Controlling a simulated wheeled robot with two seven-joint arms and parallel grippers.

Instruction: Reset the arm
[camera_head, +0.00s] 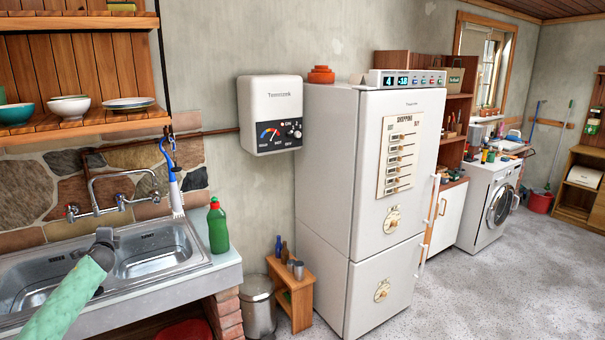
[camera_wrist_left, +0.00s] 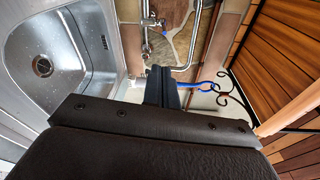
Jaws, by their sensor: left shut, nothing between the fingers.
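An arm with a pale green section, my left one, comes in at the lower left in the head view. Its dark grey end, my left gripper (camera_head: 104,238), is over the steel sink (camera_head: 150,262). In the left wrist view the dark fingers of my left gripper (camera_wrist_left: 161,78) are together, with nothing between them. The sink basin (camera_wrist_left: 45,65) lies to their left there, with the tap pipes beyond. My right arm and gripper are not in view.
A green bottle (camera_head: 217,226) stands on the counter right of the sink. A wooden shelf (camera_head: 85,125) with bowls and plates hangs above. A brush (camera_head: 174,185) hangs from a hook by the wall tap (camera_head: 120,202). A white fridge (camera_head: 335,190) stands to the right; open floor lies beyond.

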